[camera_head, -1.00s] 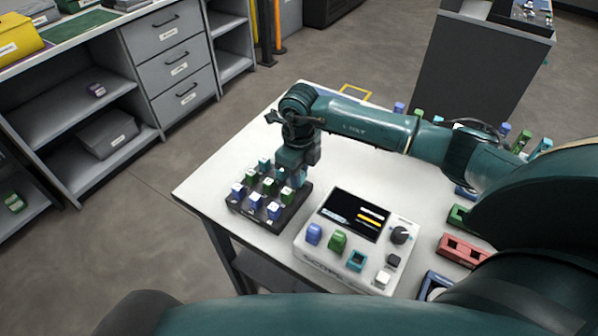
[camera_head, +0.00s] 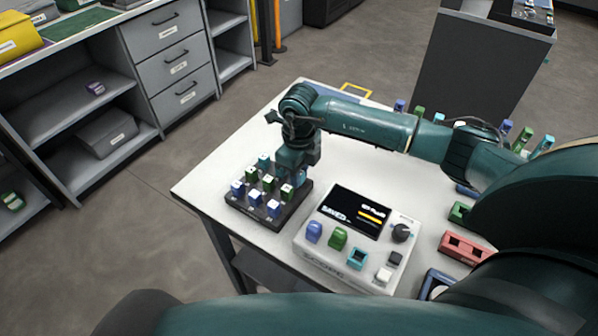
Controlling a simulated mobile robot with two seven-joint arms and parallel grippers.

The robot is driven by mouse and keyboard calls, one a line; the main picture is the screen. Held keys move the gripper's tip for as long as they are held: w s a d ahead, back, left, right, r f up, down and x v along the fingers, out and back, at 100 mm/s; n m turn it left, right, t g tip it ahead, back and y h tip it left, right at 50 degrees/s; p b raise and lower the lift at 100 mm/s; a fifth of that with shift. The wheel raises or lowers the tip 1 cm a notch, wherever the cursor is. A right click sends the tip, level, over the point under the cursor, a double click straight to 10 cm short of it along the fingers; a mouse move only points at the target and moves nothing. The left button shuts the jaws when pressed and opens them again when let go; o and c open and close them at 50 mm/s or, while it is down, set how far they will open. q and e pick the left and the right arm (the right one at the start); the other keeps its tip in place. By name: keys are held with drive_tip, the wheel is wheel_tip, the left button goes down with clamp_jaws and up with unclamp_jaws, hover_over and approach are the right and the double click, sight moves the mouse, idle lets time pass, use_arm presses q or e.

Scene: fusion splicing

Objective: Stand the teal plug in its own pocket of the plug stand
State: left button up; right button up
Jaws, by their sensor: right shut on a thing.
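The plug stand (camera_head: 236,205) is a dark block near the table's front left edge, with several blue, green and teal plugs upright in rows. One teal plug (camera_head: 264,161) stands at its back left corner. My right gripper (camera_head: 292,172) points down at the back row, right of that plug. It is shut on a plug that it almost wholly hides, seemingly the teal one. I cannot tell how deep that plug sits in a pocket. My left gripper is out of view.
A white splicer (camera_head: 328,262) with a lit screen stands right of the stand. Red (camera_head: 464,250) and green (camera_head: 459,213) holders lie further right, partly behind my arm. The white table (camera_head: 215,175) is clear left of and behind the stand.

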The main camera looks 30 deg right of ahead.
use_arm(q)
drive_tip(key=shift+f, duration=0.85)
use_arm(e)
drive_tip(key=shift+f, duration=0.3)
drive_tip(key=o, duration=0.9)
drive_tip(key=shift+o, duration=0.2)
drive_tip(key=shift+r+p, duration=2.05)
drive_tip(key=shift+r, duration=1.1)
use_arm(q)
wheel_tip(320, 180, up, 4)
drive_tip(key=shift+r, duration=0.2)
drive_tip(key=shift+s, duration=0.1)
